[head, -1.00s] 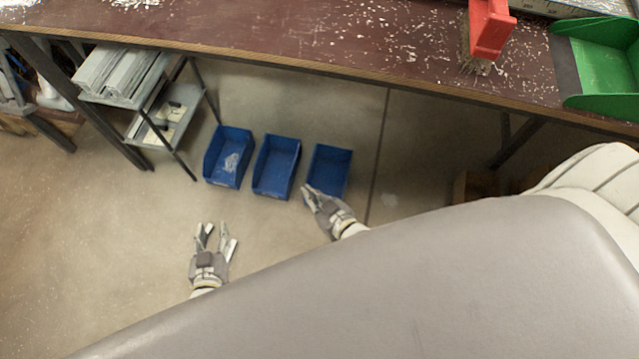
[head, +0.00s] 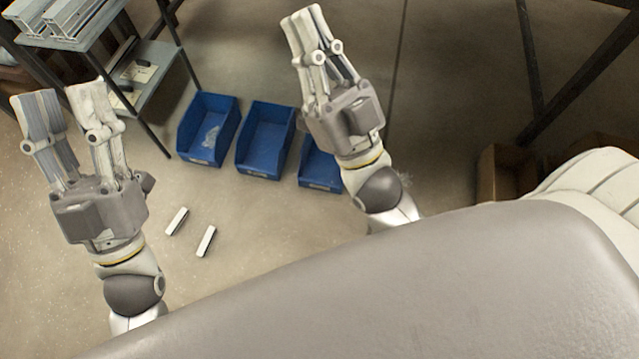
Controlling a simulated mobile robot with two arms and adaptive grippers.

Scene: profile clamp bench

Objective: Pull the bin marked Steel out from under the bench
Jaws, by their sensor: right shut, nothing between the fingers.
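Three blue bins stand in a row on the floor: a left bin (head: 205,138), a middle bin (head: 264,143) and a right bin (head: 318,172). The left bin holds some pale material. The labels on their fronts are too small to read, so I cannot tell which is Steel. My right gripper (head: 308,18) is shut and empty. It is raised in front of the right bin in the picture and hides part of it. My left gripper (head: 62,92) is open and empty, raised to the left of the bins, with its fingers apart.
Two short pale bars (head: 177,221) lie on the floor in front of the bins. A metal shelf rack (head: 80,40) with profiles stands at the upper left. Dark bench legs and a brown box (head: 496,172) are at the right. Floor in front of the bins is otherwise clear.

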